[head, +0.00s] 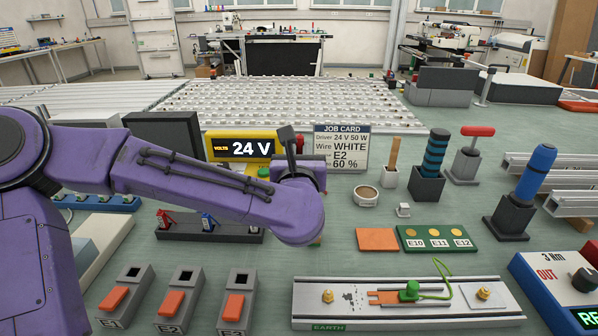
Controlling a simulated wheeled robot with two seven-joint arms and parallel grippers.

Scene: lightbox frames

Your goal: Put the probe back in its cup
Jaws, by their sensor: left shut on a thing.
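My left arm comes in from the left, and its wrist hangs over the middle of the bench. The left gripper (315,240) is mostly hidden below and behind the purple wrist. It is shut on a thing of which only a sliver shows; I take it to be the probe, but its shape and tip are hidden. A yellow meter (240,146) behind the arm reads 24 V. I cannot pick out the probe's cup for certain; part of the bench is behind the arm. My right gripper is not in view.
An aluminium strip (460,312) with a green-knobbed clip lies in front. Switches E1 to E3 (182,290) stand front left. A dark rack (180,232) sits behind them. Upright tools in blocks (427,187) and a small bowl (366,196) stand right of the wrist. A job card (345,148) stands behind.

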